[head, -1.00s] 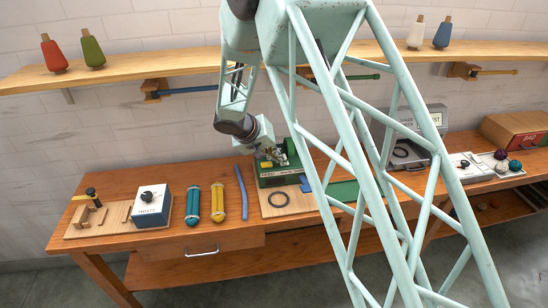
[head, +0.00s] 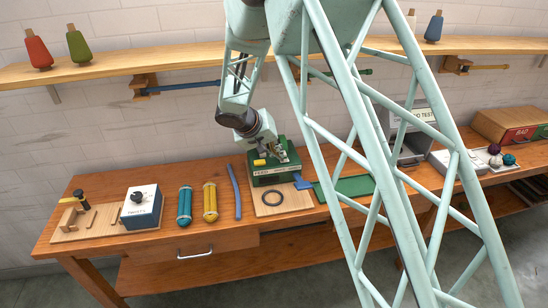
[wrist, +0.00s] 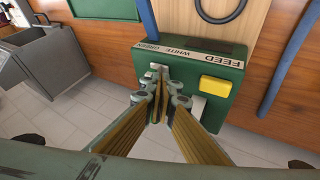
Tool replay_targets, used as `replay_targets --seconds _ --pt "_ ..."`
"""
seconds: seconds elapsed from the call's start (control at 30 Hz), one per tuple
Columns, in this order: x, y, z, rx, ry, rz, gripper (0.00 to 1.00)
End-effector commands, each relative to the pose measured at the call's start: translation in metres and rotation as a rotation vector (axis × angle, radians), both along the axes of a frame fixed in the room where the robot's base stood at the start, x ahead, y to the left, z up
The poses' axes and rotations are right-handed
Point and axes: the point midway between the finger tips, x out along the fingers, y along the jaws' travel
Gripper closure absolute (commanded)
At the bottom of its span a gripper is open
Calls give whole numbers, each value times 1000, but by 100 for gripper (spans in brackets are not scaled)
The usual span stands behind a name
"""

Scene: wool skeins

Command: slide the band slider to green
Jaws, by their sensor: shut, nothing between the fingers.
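The green feed machine (head: 272,176) stands on a wooden board on the bench. In the wrist view its top (wrist: 195,68) carries a label strip with FEED, WHITE and a smaller word at the left end that looks like GREEN. A pale piece (wrist: 158,68), apparently the band slider, shows below that left end, just past my fingertips. My gripper (wrist: 160,94) is shut and empty over the machine's left part, close to this piece; I cannot tell if they touch. In the head view my gripper (head: 275,152) is above the machine, and the slider cannot be made out.
A yellow button (wrist: 215,86) sits right of my fingers on the machine. A dark ring (head: 272,198) lies before it, and a blue piece (head: 301,182) is at its right. Teal (head: 185,207) and yellow (head: 210,203) skeins and a blue rod (head: 234,192) lie to the left.

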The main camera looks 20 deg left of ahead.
Motion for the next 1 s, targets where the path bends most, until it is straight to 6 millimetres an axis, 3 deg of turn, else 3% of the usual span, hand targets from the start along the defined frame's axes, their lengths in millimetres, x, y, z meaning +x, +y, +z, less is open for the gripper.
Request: replay_targets --seconds 0.5,1.0 --pt "14 -25 -2 1 0 -1 100" --pt "15 -27 0 0 0 0 100"
